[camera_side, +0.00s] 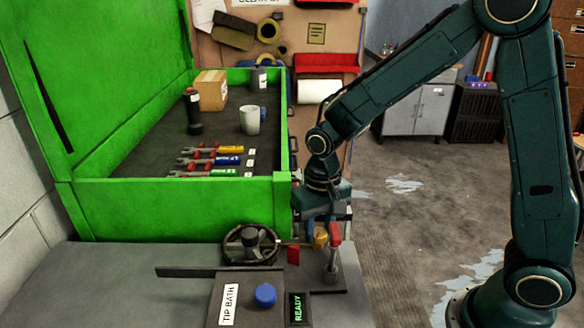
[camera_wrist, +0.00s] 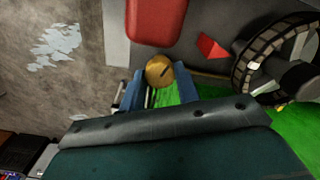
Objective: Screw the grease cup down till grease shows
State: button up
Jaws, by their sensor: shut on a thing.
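The grease cup appears to be the small round brass piece (camera_side: 320,237) at the right of the bench-top machine. It also shows in the wrist view (camera_wrist: 159,71) as a brass disc with a dark slot mark. My gripper (camera_side: 320,228) comes down from above. Its two blue fingers stand on either side of the brass cup in the wrist view, shut on it. The cup's lower part and its seat are hidden. I cannot make out any grease around it.
A red-handled lever (camera_side: 334,236) stands close right of the cup. A dark handwheel (camera_side: 250,245) and red pointer (camera_side: 293,255) are to the left. In front are a blue knob (camera_side: 265,294) and a display (camera_side: 298,308) reading READY. A green box (camera_side: 180,210) stands behind.

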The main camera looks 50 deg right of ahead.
aim_at(320, 232)
jog(key=shift+m, duration=2.9)
jog(key=o, duration=1)
jog(key=shift+r, duration=0.15)
notch_tip(320, 232, up, 14)
jog(key=shift+f, duration=0.2)
